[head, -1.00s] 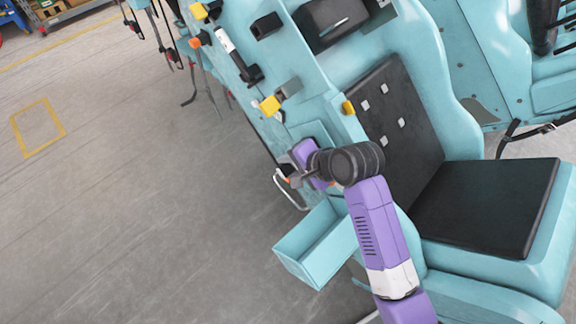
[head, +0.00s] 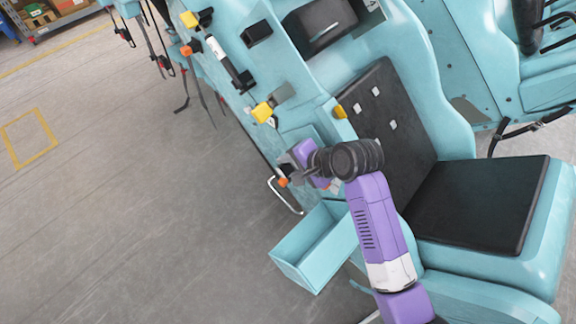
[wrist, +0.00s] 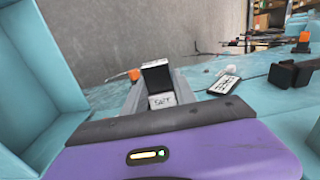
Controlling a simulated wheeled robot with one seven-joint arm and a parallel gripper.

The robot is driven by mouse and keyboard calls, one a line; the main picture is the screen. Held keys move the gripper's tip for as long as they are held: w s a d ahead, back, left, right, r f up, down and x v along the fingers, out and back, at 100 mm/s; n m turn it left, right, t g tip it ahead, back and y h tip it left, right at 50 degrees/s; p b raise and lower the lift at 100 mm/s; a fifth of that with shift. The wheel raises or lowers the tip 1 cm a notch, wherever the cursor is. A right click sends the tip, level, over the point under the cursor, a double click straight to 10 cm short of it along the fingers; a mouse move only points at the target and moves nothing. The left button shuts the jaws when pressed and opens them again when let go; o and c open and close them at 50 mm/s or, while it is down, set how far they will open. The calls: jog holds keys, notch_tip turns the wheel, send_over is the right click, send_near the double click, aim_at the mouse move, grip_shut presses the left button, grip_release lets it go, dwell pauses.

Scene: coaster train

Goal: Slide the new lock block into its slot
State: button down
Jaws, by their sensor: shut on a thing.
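My gripper (wrist: 154,98) is shut on a dark block with a white face marked "SET", which I take for the lock block (wrist: 155,76). It sits between the two grey fingers in the wrist view. In the head view my gripper (head: 290,166) is beside the turquoise panel, above an open bin, and the block is too small there to make out clearly. An orange piece (wrist: 134,75) shows just beyond the left finger. I cannot tell which opening is the block's slot, or whether the block touches anything.
The open turquoise bin (head: 284,266) is below my gripper. Along the panel are a yellow block (head: 262,112), a black socket (head: 257,33) and an orange-tipped piece (head: 186,50). A black seat (head: 478,205) is at right.

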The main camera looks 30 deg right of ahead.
jog(key=shift+w+d+r, duration=0.1)
jog(key=shift+w+d, duration=0.2)
jog(key=shift+d, duration=0.45)
jog(key=c, duration=0.9)
grip_release()
jog(key=shift+s, duration=0.1)
jog(key=v, duration=0.7)
jog(key=shift+s+r, duration=0.15)
jog(key=shift+r, duration=0.15)
